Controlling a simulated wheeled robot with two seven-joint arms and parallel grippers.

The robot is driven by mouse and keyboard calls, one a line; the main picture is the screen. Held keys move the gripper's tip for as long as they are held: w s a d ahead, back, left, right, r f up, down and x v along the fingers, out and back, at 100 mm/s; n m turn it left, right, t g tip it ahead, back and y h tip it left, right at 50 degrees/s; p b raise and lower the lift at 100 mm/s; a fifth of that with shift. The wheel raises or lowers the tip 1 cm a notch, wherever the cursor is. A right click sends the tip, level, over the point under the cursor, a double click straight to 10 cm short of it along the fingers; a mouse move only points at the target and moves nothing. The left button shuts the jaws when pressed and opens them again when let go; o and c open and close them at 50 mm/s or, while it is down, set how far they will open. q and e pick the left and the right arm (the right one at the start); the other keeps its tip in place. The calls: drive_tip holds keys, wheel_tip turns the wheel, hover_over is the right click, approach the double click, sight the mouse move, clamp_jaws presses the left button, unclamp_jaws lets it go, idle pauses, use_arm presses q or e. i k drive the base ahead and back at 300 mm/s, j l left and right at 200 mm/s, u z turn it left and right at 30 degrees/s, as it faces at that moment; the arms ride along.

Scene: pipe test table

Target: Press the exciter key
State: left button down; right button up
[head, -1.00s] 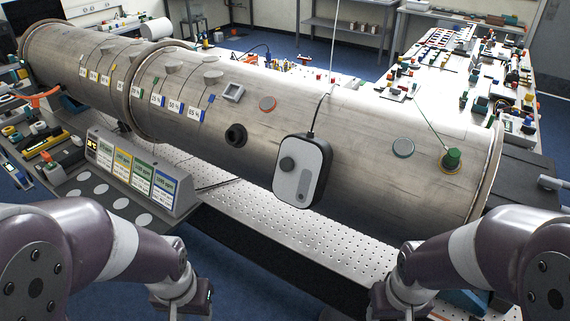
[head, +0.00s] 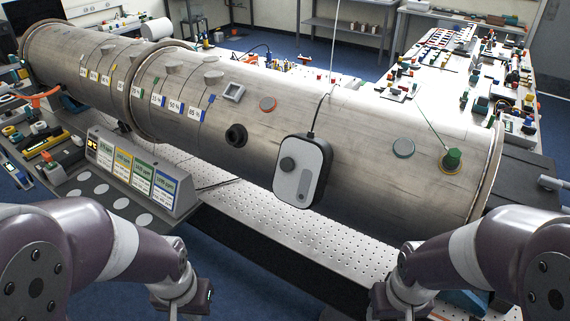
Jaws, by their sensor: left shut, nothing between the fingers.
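A grey and white box with a black rim (head: 302,172) hangs by a black cable against the front of the large steel pipe (head: 370,130). It has a dark round knob (head: 287,164) on its upper left and a small key-like spot (head: 301,197) near its lower edge. No lettering on it is readable, so I cannot tell which part is the exciter key. My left gripper (head: 184,300) is low at the bottom edge, shut and empty, well below and left of the box. My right gripper (head: 400,302) is low at the bottom, below and right of the box; its fingers are not clear.
A perforated bench top (head: 270,220) runs under the pipe. A panel with coloured ppm cards (head: 140,172) stands at left. Space in front of the bench is free.

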sight(287, 164)
drive_tip(key=l+u, duration=0.2)
drive_tip(key=l, duration=0.2)
drive_tip(key=k+l+u, duration=0.2)
drive_tip(key=l, duration=0.2)
drive_tip(key=l+u, duration=0.2)
drive_tip(key=l, duration=0.2)
drive_tip(key=k+l+u, duration=0.2)
drive_tip(key=l, duration=0.2)
drive_tip(key=i, duration=0.1)
